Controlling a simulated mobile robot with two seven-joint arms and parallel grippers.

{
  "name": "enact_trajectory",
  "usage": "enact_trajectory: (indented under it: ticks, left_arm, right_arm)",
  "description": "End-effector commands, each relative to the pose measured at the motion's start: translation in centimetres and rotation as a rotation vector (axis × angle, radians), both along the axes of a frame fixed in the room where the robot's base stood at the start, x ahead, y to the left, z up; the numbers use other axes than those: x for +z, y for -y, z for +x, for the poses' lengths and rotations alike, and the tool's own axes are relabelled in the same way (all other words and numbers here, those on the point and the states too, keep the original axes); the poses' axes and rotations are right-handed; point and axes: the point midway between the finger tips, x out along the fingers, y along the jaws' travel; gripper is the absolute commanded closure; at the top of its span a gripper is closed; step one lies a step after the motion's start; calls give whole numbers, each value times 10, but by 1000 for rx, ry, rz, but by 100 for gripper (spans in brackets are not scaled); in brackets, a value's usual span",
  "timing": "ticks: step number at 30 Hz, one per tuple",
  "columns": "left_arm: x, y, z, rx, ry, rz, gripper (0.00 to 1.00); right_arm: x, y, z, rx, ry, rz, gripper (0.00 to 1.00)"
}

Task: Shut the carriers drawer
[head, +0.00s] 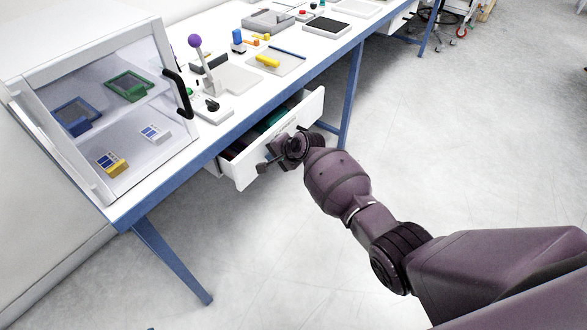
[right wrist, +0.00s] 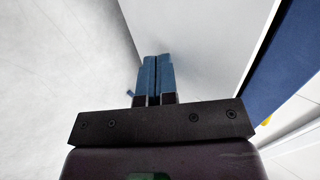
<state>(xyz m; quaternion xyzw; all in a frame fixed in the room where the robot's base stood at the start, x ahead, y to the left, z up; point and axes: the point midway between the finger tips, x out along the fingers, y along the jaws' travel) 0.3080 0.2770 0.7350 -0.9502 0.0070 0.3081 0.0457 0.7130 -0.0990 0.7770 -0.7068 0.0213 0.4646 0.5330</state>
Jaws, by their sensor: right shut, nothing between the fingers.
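The carriers drawer (head: 312,106) stands pulled out from under the blue-edged workbench, with its white front facing the open floor. Teal and dark contents (head: 272,118) show inside it. My right gripper (head: 268,163) is at the outer side of the drawer front and hides part of it. In the right wrist view its two blue fingers (right wrist: 155,76) are together and empty, pointing along or towards a white panel (right wrist: 205,40). I cannot tell whether they touch it. The drawer's handle cannot be made out. My left gripper is not in view.
A glass-fronted cabinet (head: 190,143) with a black handle stands on the bench at left. A purple-knobbed lever (head: 195,42), a yellow part (head: 267,61) and a dark tray (head: 326,27) are on the bench. Blue legs (head: 170,260) stand below.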

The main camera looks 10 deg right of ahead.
Motion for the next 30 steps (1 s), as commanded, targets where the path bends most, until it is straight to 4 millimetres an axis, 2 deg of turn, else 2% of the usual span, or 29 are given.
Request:
enact_trajectory:
  ticks: [1, 6, 12, 19, 30]
  left_arm:
    - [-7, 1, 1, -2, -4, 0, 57]
    - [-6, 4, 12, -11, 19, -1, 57]
    - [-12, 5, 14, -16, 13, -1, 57]
    - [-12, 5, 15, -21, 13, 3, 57]
    - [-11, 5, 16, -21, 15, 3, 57]
  right_arm:
    - [-7, -9, 9, 2, -5, 1, 100]
    - [-7, -28, 33, 2, -6, 1, 100]
    - [-5, -43, 51, 1, -5, 0, 100]
    - [-1, -50, 60, 0, -2, 0, 100]
    - [3, -52, 63, 0, 8, 3, 100]
